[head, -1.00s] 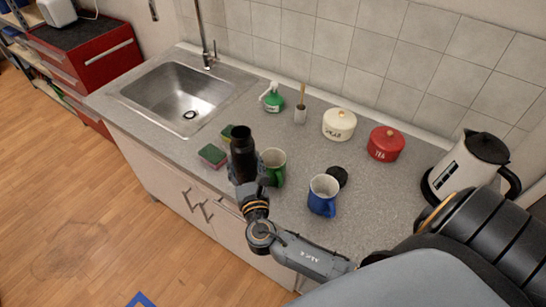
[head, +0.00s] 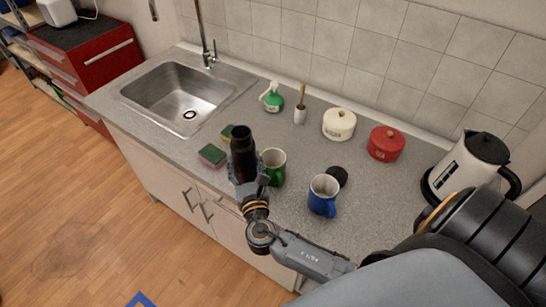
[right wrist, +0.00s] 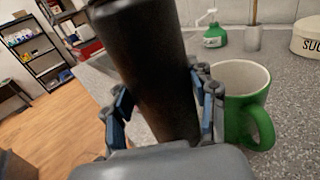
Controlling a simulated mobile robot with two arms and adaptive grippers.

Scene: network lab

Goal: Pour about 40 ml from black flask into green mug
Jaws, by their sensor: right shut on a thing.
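The black flask (head: 243,150) is upright or nearly so, with its open top showing in the head view. My right gripper (head: 247,183) is shut on the flask, low on its body. The right wrist view shows the fingers on both sides of the flask (right wrist: 150,65). The green mug (head: 274,165) stands on the counter just right of the flask; it also shows in the right wrist view (right wrist: 245,100), with its handle toward the camera. The mug's visible inside is pale, and any liquid in it cannot be made out. My left gripper is not in view.
A blue mug (head: 323,195) and a black round lid-like piece (head: 337,175) stand to the right. Sponges (head: 212,155) lie left of the flask.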

